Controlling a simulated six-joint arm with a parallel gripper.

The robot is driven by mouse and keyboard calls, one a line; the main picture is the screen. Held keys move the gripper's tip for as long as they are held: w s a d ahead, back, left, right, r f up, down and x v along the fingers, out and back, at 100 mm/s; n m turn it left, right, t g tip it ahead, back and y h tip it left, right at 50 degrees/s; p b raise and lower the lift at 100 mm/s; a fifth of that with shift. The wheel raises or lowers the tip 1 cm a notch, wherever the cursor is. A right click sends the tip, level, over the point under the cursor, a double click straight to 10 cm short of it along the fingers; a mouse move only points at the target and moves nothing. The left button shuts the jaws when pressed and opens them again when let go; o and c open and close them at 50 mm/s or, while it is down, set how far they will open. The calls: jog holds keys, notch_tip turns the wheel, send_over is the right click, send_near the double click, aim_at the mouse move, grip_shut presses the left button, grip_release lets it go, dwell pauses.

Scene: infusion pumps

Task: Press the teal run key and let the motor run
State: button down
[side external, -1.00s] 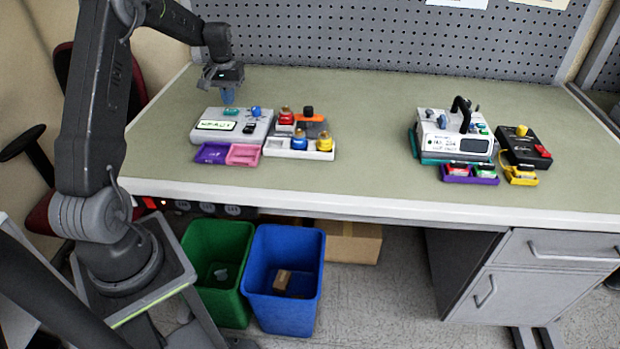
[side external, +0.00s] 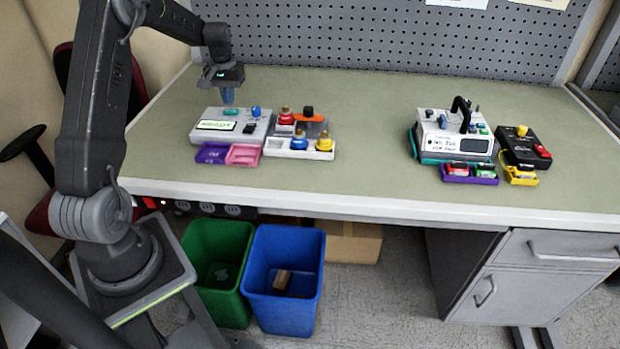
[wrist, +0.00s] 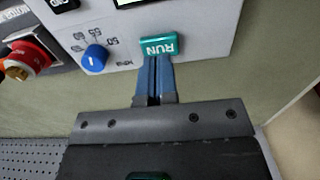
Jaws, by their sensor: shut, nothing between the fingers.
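The left pump (side external: 212,138) is a light grey box with a lit display (side external: 216,125) whose text is too small to read surely. Its teal key (side external: 231,111) is on the top; in the wrist view the teal key (wrist: 158,46) is lettered RUN. My gripper (side external: 228,101) is shut and empty, pointing down at the pump's back edge. In the wrist view my blue fingertips (wrist: 157,60) are together right at the RUN key's edge. I cannot tell if they touch it. A blue dial (wrist: 95,57) sits beside the key.
A module (side external: 275,145) with red, blue and yellow knobs stands to the pump's right. Purple (side external: 211,153) and pink trays (side external: 244,155) lie in front. Another pump (side external: 466,144) and a black box (side external: 514,147) stand far right. The table's middle is clear.

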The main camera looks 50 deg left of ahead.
jog(key=shift+f, duration=1.25)
dwell(0.4)
jog(key=shift+r, duration=0.1)
notch_tip(320, 180, up, 8)
dwell(1.0)
jog(key=s+d+r+m+t, duration=0.1)
jog(key=d+r, duration=0.3)
jog(key=d, duration=0.4)
jog(key=s+d+r+m+t+y, duration=0.1)
jog(key=s+d+r+m, duration=0.15)
jog(key=d, duration=0.45)
jog(key=d+r+m+t, duration=0.1)
jog(key=d+r, duration=0.4)
jog(key=d, duration=0.3)
jog(key=s+d+f+m+t, duration=0.1)
jog(key=s+d+m, duration=0.1)
jog(key=s+d, duration=0.5)
jog(key=s+d+f+m+t+h, duration=0.1)
jog(key=s+d+m, duration=0.1)
jog(key=s+d, duration=0.5)
jog(key=shift+s+d+t, duration=0.25)
jog(key=shift+s+t, duration=0.05)
jog(key=shift+s, duration=0.3)
jog(key=shift+m, duration=0.25)
dwell(0.3)
